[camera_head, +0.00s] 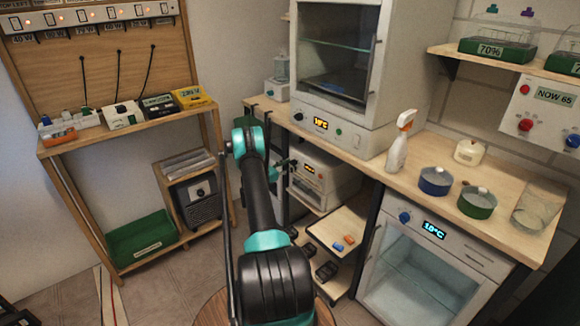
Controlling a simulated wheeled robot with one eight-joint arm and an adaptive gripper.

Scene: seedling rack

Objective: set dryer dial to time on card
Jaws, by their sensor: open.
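My gripper (284,163) is small and dark in this view, just left of a white box-shaped appliance (322,182) under the counter. Its jaws are open, and nothing shows between them. This appliance has a small orange display, too small to read, and small controls on its front; it may be the dryer, but no label confirms this. I cannot tell whether the gripper touches it. I cannot make out a dial setting on the appliance.
A tall glass-door cabinet (352,122) and a spray bottle (399,148) stand on the counter (440,155). A glass-front cooler (432,228) is below. Blue (434,181) and green (477,203) pots sit at right. A wooden rack (130,131) stands left, with floor between.

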